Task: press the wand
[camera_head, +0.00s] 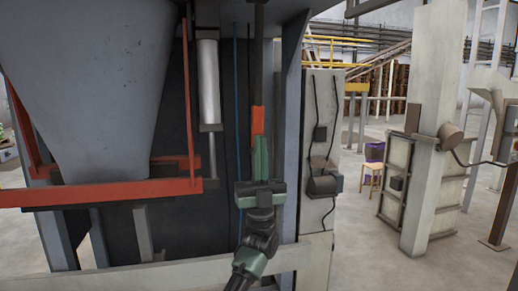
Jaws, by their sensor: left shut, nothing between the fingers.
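The wand appears to be the dark thin rod hanging from above at the centre, with an orange lower end (258,120). My left gripper (261,146) reaches up from the bottom centre, its green fingers pointing upward. Its fingers are shut together with nothing held between them. The fingertips are at the lower edge of the orange end and overlap it in the picture. I cannot tell whether they touch it or are in front of it. The bottom of the orange end is hidden behind the fingers. My right gripper is not in view.
A large grey hopper (90,70) and a red beam (100,192) stand at the left. A silver cylinder (208,80) hangs just left of the wand. A grey post (291,110) and pale cabinet (322,130) are close on the right. Open floor lies farther right.

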